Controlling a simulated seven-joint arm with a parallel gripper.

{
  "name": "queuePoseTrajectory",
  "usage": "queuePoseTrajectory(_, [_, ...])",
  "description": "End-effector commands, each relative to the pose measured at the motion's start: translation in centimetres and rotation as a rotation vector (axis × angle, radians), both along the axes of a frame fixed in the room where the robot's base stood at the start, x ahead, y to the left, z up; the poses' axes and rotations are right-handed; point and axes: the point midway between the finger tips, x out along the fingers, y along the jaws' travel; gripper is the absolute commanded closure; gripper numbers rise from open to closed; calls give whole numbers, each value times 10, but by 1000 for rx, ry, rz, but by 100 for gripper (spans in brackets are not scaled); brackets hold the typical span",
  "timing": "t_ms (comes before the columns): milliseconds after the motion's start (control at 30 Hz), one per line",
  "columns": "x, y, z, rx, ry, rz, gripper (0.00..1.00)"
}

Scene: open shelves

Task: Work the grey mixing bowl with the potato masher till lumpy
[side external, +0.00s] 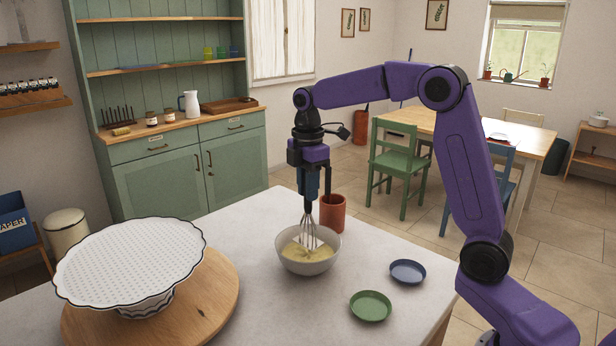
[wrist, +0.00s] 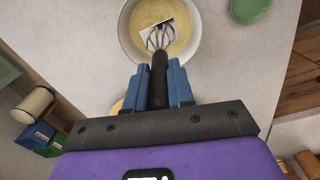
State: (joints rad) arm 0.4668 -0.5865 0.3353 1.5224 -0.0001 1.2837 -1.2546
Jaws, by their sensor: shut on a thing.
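The pale grey mixing bowl (side external: 308,266) stands on the worktop and holds a yellow mass; it fills the top of the wrist view (wrist: 124,30). My gripper (side external: 308,190) is above the bowl, pointing down. Its blue fingers (wrist: 160,85) are shut on the dark handle of a tool (side external: 309,232). The tool's several metal wires splay like a whisk and reach into the bowl. In the wrist view the wires (wrist: 160,37) lie over a pale and dark flat patch; I cannot tell whether this is part of the tool. The lower ends are hard to make out.
A red-brown crock (side external: 333,215) stands close behind the bowl, with a dark upright stick at it. A blue dish (side external: 407,271) and green dish (side external: 370,306) lie to the right. A wide white stand (side external: 130,260) on a round wooden board (side external: 215,300) takes up the left.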

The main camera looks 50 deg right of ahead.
Motion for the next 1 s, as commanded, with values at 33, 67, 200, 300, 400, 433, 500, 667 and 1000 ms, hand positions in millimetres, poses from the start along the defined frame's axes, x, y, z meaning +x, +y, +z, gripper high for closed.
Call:
queuePoseTrajectory(33, [-1,0,-5,0,3,0,100])
queuePoseTrajectory(67, [-1,0,-7,0,3,0,100])
queuePoseTrajectory(200, [0,0,-19,-1,2,1,100])
queuePoseTrajectory(300, [-1,0,-28,-1,2,1,100])
queuePoseTrajectory(400, [-1,0,-36,-1,2,1,100])
queuePoseTrajectory(433, [0,0,-38,-1,2,1,100])
queuePoseTrajectory(500, [0,0,-44,-1,2,1,100])
queuePoseTrajectory(667, [0,0,-52,0,1,1,100])
queuePoseTrajectory(1000, [0,0,-58,0,-1,0,100])
